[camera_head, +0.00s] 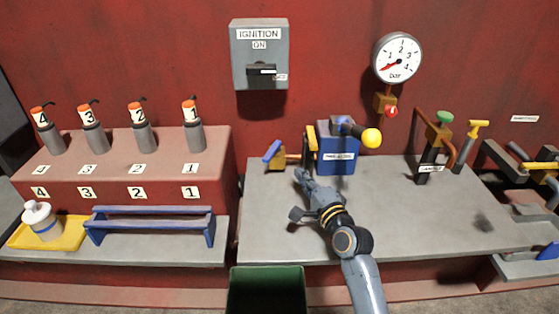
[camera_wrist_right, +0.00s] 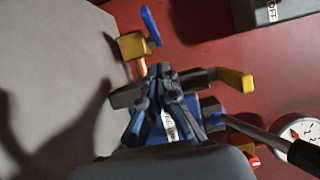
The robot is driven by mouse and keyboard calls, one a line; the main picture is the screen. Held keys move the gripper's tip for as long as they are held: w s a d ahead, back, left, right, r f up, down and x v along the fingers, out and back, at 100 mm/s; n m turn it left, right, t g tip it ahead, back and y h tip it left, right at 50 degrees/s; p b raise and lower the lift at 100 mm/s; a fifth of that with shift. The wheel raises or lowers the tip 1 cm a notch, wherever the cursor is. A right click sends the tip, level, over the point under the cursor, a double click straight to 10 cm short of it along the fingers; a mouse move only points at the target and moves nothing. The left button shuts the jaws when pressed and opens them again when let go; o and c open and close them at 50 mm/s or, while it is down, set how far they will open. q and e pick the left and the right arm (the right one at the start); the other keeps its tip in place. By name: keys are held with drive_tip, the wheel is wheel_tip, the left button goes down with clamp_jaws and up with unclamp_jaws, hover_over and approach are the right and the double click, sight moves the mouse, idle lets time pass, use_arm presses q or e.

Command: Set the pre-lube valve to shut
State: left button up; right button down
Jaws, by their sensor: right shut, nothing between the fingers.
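A blue box (camera_head: 337,155) with a white label too small to read stands at the back of the grey bench. To its left is a brass valve body (camera_head: 279,160) with a blue handle (camera_head: 271,151); the handle also shows in the right wrist view (camera_wrist_right: 151,25). A yellow lever (camera_head: 311,140) stands between them, also in the right wrist view (camera_wrist_right: 236,80). I cannot tell which handle is the pre-lube valve. My right gripper (camera_head: 302,176) is shut and empty in front of this group, its fingers (camera_wrist_right: 163,92) overlapping the box in the wrist view. My left gripper is out of view.
A black lever with a yellow ball (camera_head: 372,138) sticks out right of the box. A gauge (camera_head: 397,57) hangs above. A green-knobbed valve (camera_head: 444,117) and yellow T-handle (camera_head: 478,125) stand right. A green bin (camera_head: 267,290) is in front.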

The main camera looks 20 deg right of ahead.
approach(274, 154)
drive_tip(key=w+d, duration=0.2)
drive_tip(key=d, duration=0.1)
drive_tip(key=w+a, duration=0.2)
drive_tip(key=w, duration=0.1)
drive_tip(key=shift+a+r, duration=0.2)
drive_tip(key=shift+a, duration=0.2)
drive_tip(key=shift+w+a+p, duration=0.15)
drive_tip(key=shift+a+p, duration=0.15)
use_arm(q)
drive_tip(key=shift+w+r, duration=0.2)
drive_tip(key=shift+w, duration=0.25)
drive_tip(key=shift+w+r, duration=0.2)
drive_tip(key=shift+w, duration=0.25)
use_arm(e)
drive_tip(key=shift+w+a+f, duration=0.1)
drive_tip(key=shift+w+a, duration=0.05)
drive_tip(key=shift+w, duration=0.05)
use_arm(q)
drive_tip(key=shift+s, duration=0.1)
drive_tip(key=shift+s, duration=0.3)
